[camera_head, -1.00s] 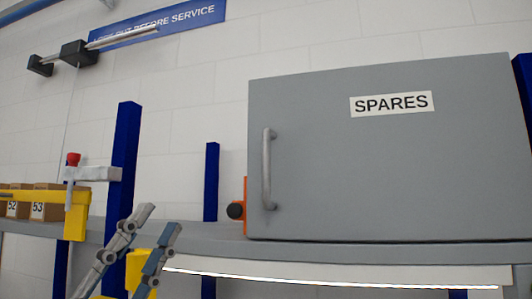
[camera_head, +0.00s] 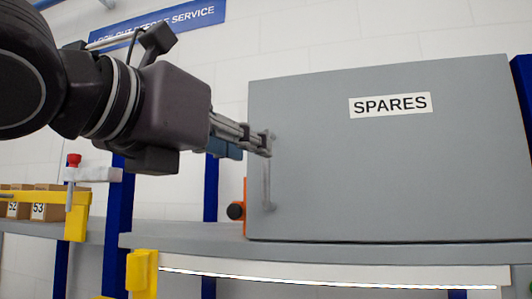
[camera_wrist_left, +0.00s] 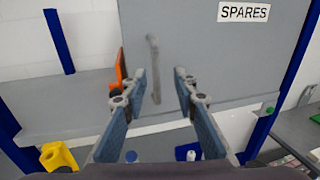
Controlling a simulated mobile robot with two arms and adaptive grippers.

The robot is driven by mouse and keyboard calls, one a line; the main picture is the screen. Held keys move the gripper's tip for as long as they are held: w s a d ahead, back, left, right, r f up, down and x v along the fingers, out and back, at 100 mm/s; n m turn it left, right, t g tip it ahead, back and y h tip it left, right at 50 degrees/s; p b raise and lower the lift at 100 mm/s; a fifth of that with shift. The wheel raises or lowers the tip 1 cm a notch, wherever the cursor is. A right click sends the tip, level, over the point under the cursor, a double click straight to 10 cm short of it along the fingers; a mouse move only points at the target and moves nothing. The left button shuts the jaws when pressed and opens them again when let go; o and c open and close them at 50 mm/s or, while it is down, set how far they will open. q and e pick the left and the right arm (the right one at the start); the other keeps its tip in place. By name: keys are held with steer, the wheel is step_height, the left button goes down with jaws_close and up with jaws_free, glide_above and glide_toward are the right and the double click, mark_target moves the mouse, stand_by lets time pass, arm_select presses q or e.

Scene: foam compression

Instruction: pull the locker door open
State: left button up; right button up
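The grey locker door (camera_head: 390,170) is shut and carries a white SPARES label (camera_head: 389,104). Its upright metal bar handle (camera_head: 267,188) is near the door's left edge. My left gripper (camera_head: 266,144) comes in from the left and overlaps the upper part of the handle in the head view. In the left wrist view the fingers (camera_wrist_left: 160,85) are spread open, and the handle (camera_wrist_left: 154,65) shows between and beyond the fingertips, closer to the left finger. I see no grip on it; whether a finger touches it I cannot tell. My right gripper is not in view.
The locker stands on a grey shelf (camera_head: 190,238) with blue uprights (camera_head: 211,180). An orange part with a black knob (camera_head: 236,211) is left of the door's lower edge. Numbered boxes (camera_head: 46,205) and a red-topped clamp (camera_head: 74,160) are at far left.

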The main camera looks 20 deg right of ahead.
arm_select(q)
steer(key=p, duration=0.4)
glide_above(266, 202)
steer(key=shift+w+d+r+t, duration=0.1)
steer(key=shift+w+r+t, duration=0.2)
steer(key=shift+w, duration=0.05)
steer(key=shift+c, duration=0.5)
jaws_close()
